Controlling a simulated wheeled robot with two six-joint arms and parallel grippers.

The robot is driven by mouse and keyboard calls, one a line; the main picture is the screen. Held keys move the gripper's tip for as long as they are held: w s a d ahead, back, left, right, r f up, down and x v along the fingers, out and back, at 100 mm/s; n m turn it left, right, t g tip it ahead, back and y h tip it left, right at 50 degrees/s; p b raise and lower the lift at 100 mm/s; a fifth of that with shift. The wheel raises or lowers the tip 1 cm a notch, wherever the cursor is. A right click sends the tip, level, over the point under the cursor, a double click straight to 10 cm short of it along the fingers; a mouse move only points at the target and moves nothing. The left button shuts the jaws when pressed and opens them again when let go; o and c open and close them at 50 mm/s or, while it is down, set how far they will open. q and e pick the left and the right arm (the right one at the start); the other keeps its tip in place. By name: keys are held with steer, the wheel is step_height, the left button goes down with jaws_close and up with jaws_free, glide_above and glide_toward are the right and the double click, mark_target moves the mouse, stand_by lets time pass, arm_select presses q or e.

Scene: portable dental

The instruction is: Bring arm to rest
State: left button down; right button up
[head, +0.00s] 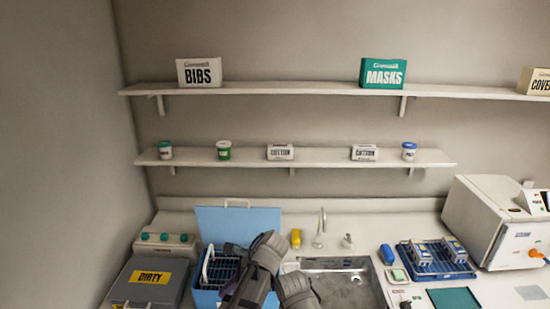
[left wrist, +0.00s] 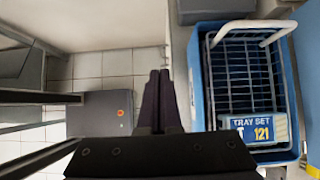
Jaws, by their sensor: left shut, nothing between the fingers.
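My left arm (head: 262,270) rises from the bottom middle of the head view, bent, in front of the blue bin and the sink's left edge. My left gripper (left wrist: 158,82) shows clearly in the left wrist view. Its two dark fingers are together, with nothing between them, pointing past the bin's side toward the tiled floor. In the head view the fingertips cannot be made out. My right gripper is not in view.
A blue bin (left wrist: 198,100) holds a wire rack with a tray set labelled 121. A grey DIRTY box (head: 147,280), sink (head: 345,290), blue instrument tray (head: 437,272) and white machine (head: 490,220) stand along the counter. Shelves hang above.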

arm_select(q)
steer(key=s+a+f+n+h, duration=0.3)
steer(key=s+f+n+h, duration=0.3)
steer(key=n, duration=1.1)
steer(key=s+d+f+m+b, duration=0.1)
steer(key=s+d+f+b, duration=0.1)
steer(key=d, duration=0.3)
steer(key=s+d+f+m+b, duration=0.2)
steer(key=s+d+b, duration=0.2)
steer(key=d, duration=0.2)
steer(key=shift+s+f, duration=0.3)
steer(key=shift+f, duration=0.05)
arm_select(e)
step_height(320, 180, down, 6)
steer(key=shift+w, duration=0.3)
